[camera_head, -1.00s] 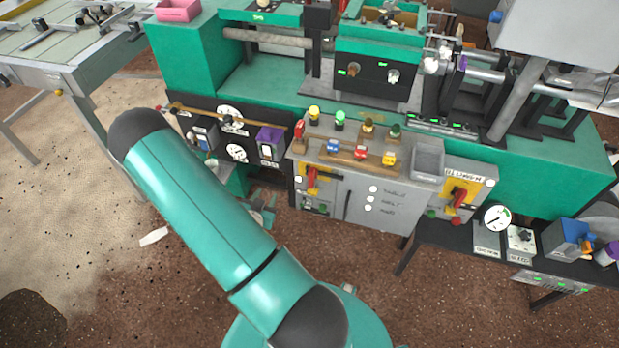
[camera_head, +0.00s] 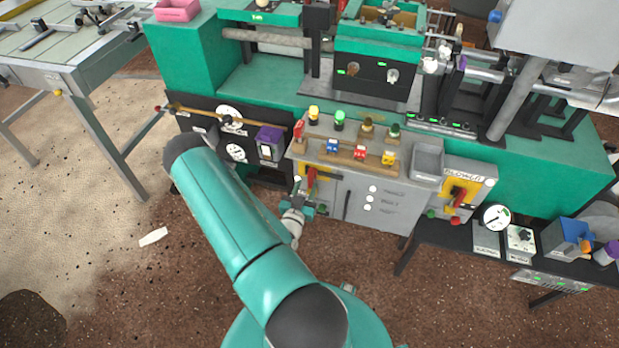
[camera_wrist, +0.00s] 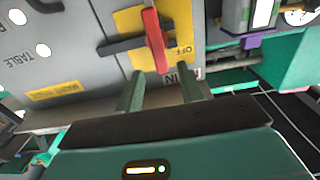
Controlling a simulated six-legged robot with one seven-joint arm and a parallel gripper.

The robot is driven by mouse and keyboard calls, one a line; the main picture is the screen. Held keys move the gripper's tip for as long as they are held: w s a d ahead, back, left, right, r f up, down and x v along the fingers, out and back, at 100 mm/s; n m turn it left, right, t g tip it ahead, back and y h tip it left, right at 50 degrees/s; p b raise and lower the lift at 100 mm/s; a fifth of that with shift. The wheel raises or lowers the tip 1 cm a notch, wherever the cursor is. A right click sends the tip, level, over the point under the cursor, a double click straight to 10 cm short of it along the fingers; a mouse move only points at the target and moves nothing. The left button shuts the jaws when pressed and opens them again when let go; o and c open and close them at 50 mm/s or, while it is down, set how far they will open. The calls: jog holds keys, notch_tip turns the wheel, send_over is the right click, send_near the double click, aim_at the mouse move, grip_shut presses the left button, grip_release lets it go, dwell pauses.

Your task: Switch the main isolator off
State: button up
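The main isolator is a red handle (camera_wrist: 155,40) on a yellow plate (camera_wrist: 131,20) marked OFF, on the grey panel. In the wrist view the handle runs nearly upright, its lower end close above the gap between my fingers. A black bar crosses behind it. A label partly reading MAIN shows upside down beside it. My gripper (camera_wrist: 162,88) is open, its two teal fingers apart with nothing between them. In the head view the isolator's red handle (camera_head: 311,178) is partly covered by my wrist, which is at the cabinet's lower left; the fingertips are hard to make out there.
A similar red handle on a yellow plate, the blower isolator (camera_head: 459,196), sits at the cabinet's right. A purple-topped box (camera_head: 269,142) and gauges are on the black panel to the left.

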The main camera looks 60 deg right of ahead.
aim_at(310, 177)
jog(key=d, duration=0.3)
jog(key=w+d, duration=0.1)
jog(key=d, duration=0.1)
jog(key=shift+c, duration=0.5)
grip_shut()
